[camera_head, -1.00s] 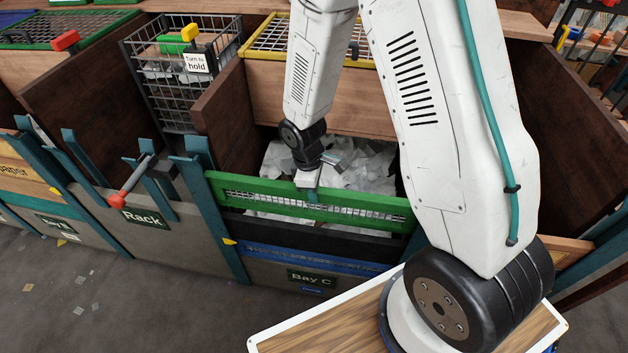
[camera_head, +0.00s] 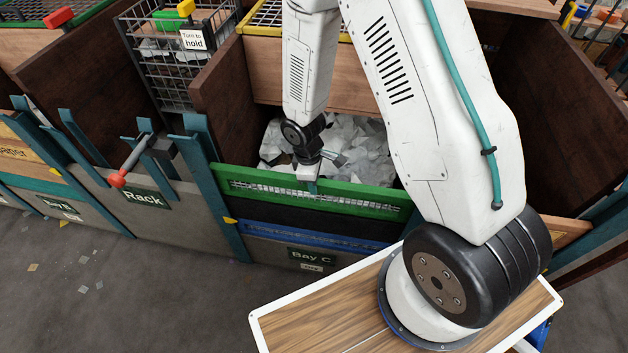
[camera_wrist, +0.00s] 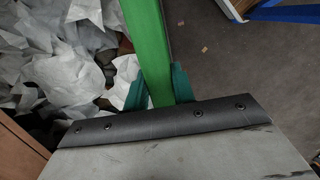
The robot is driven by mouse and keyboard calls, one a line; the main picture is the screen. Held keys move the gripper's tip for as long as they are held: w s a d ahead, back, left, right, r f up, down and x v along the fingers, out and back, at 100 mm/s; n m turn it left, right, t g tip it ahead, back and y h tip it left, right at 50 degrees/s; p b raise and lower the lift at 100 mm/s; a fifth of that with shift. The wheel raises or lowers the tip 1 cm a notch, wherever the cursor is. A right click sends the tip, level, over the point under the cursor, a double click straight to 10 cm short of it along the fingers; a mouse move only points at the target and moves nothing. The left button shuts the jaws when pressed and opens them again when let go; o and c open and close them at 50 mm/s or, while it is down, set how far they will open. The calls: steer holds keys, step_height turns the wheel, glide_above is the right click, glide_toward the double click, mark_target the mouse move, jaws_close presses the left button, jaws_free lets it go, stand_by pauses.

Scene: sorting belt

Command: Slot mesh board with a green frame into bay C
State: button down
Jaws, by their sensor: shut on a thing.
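In the wrist view the teal fingertips (camera_wrist: 157,88) sit on either side of the green frame (camera_wrist: 146,40). Below it are a black board (camera_head: 290,218) and a blue board (camera_head: 315,238), above the Bay C sign (camera_head: 312,256). No gap shows between green and black boards.
White paper scraps (camera_head: 350,140) fill the bay behind the board. The Rack (camera_head: 143,197) with a red-tipped lever (camera_head: 118,179) is to the left. A wire basket (camera_head: 170,75) hangs behind it. The floor in front is mostly clear.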

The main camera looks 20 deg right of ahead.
steer(key=shift+f, duration=0.6)
steer(key=c, duration=1.1)
jaws_free()
steer(key=shift+r, duration=0.1)
steer(key=r, duration=0.7)
steer(key=shift+w+a+r, duration=0.25)
steer(key=shift+a+r, duration=0.05)
steer(key=shift+a, duration=0.1)
